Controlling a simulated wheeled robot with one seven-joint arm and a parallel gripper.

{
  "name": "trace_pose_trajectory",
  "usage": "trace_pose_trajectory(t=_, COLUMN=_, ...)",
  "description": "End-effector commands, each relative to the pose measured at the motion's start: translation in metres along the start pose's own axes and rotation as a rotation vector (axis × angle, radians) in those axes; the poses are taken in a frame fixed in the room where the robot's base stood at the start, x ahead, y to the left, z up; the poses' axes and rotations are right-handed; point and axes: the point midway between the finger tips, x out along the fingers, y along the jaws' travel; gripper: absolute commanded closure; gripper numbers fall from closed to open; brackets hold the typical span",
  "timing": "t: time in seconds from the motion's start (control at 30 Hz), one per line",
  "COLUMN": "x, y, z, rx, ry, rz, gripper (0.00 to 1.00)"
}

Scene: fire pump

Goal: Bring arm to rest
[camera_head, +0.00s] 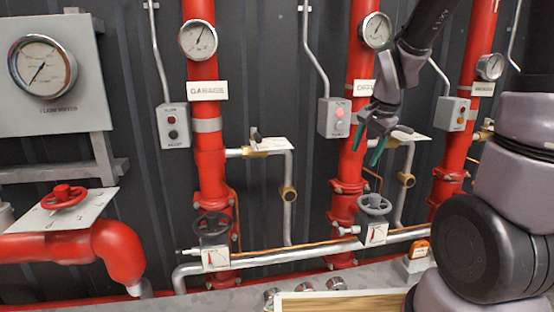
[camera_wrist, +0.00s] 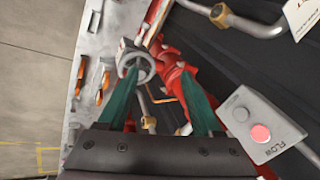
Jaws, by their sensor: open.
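My gripper (camera_head: 376,149) hangs in front of the middle red pipe (camera_head: 357,78) in the head view, its teal fingers pointing down and apart. In the wrist view my gripper (camera_wrist: 163,100) is open, with nothing between its fingers. Beyond the fingers, the grey handwheel (camera_wrist: 136,66) shows near the left finger; in the head view the middle grey handwheel (camera_head: 374,205) is below my gripper. The grey control box with a lit red button (camera_wrist: 262,130) is right of the fingers in the wrist view. My arm reaches in from the right side.
A red handwheel (camera_head: 64,196) sits at far left under a large gauge (camera_head: 42,65). A wooden board (camera_head: 340,301) lies at the bottom. Small brass valves and thin pipes stand between the red pipes.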

Motion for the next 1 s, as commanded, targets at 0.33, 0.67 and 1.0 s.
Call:
trace_pose_trajectory(t=0.33, x=-0.137, y=0.03, z=0.03, rx=-0.351, ry=0.074, rz=-0.15, gripper=0.33)
trace_pose_trajectory(t=0.67, x=-0.196, y=0.063, z=0.061, rx=-0.58, ry=0.135, rz=-0.224, gripper=0.33)
trace_pose_trajectory(t=1.0, x=-0.199, y=0.066, z=0.064, rx=-0.6, ry=0.138, rz=-0.228, gripper=0.33)
